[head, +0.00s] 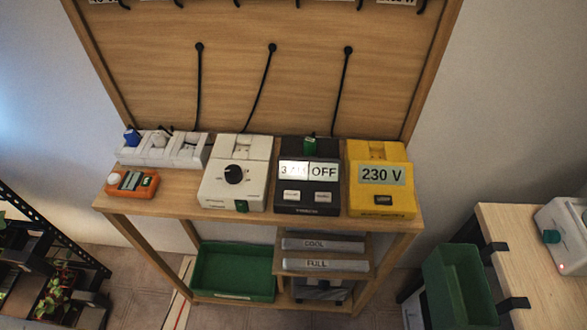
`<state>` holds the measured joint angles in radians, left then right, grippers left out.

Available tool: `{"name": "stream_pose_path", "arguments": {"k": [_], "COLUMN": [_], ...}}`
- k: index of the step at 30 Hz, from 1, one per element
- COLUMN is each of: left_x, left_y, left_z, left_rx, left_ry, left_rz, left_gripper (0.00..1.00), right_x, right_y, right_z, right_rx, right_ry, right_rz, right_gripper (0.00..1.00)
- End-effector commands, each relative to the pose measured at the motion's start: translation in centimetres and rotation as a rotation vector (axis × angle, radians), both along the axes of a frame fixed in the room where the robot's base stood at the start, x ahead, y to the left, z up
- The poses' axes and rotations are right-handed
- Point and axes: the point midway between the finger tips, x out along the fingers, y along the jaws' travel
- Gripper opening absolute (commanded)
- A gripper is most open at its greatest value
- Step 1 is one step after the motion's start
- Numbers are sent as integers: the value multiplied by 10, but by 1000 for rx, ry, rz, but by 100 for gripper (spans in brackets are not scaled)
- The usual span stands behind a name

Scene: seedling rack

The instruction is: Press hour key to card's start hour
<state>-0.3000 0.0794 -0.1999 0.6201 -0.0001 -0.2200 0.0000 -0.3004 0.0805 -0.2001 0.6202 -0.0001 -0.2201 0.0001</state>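The black timer box (307,207) stands on the wooden bench, between a white dial unit and a yellow unit. Its left display (293,170) seems to read "3 AM", partly washed out by glare. Its right display (323,172) reads "OFF". Two white keys, a left key (291,196) and a right key (323,197), sit below the displays. Their lettering is too small to read. A green plug (309,145) sits on top of the box. I cannot make out a card with a start hour. Neither of my grippers is in view.
The white dial unit (223,192) with a black knob, an orange meter (131,183), a power strip (157,160) and the yellow "230 V" unit (399,201) share the bench (180,208). Cables hang from the back panel. A green bin (455,286) stands beside the right table (545,280).

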Motion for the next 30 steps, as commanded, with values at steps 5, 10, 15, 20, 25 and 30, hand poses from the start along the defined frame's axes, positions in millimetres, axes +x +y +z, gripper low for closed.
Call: {"name": "stream_pose_path", "arguments": {"k": [5,10,15,20,25,30], "left_x": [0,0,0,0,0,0], "left_y": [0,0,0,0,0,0], "left_z": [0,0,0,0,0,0], "left_rx": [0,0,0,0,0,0], "left_ry": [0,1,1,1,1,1], "left_rz": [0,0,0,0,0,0], "left_gripper": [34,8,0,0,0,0], "right_x": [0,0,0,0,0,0], "right_y": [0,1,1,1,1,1], "right_z": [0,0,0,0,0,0], "right_rx": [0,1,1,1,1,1], "right_ry": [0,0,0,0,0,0], "right_rz": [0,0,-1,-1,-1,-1], "right_gripper": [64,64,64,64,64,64]}}
